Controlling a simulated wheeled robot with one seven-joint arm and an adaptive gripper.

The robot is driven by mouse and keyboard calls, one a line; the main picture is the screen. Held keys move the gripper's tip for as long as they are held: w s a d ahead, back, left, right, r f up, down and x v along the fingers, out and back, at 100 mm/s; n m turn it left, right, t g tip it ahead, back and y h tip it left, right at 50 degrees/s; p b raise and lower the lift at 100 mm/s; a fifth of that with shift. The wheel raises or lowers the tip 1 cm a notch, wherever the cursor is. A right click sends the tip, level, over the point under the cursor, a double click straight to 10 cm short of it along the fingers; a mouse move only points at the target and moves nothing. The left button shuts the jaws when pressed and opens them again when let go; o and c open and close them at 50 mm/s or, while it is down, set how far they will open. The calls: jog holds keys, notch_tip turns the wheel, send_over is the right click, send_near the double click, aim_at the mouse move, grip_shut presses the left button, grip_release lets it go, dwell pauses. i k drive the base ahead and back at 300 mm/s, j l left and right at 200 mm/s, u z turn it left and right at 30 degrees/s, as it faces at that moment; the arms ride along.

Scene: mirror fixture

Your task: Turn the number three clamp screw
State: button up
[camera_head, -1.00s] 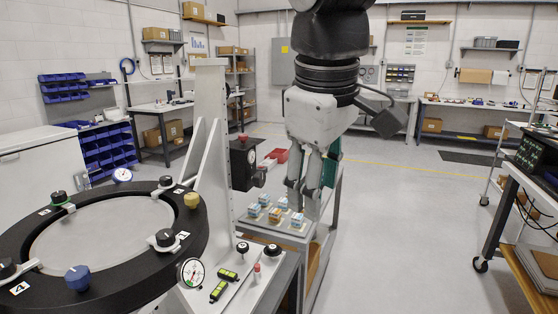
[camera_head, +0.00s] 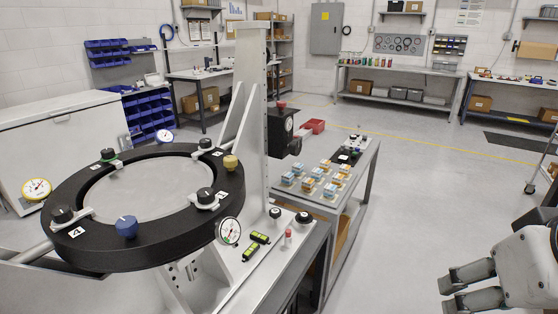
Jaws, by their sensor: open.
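The mirror fixture is a black ring (camera_head: 80,257) around a grey disc, at the left. Clamps with black knobs and small number labels sit around it. The front-left clamp knob (camera_head: 63,214) is beside a label reading 4. Other clamp knobs are at back right (camera_head: 205,144) and right (camera_head: 205,195). A blue knob (camera_head: 126,227) and a yellow knob (camera_head: 230,162) also stand on the ring. My gripper (camera_head: 468,288) is open and empty at bottom right, far from the ring.
A tall grey upright (camera_head: 250,100) carrying a black box (camera_head: 281,128) stands right of the ring. Dial gauges (camera_head: 230,231) surround the ring. A side table (camera_head: 322,208) holds several small boxes. Open floor (camera_head: 415,200) lies between that table and my gripper.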

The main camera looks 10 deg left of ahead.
aim_at(108, 155)
jog(key=u, duration=1.25)
jog(key=i+l+u, duration=0.1)
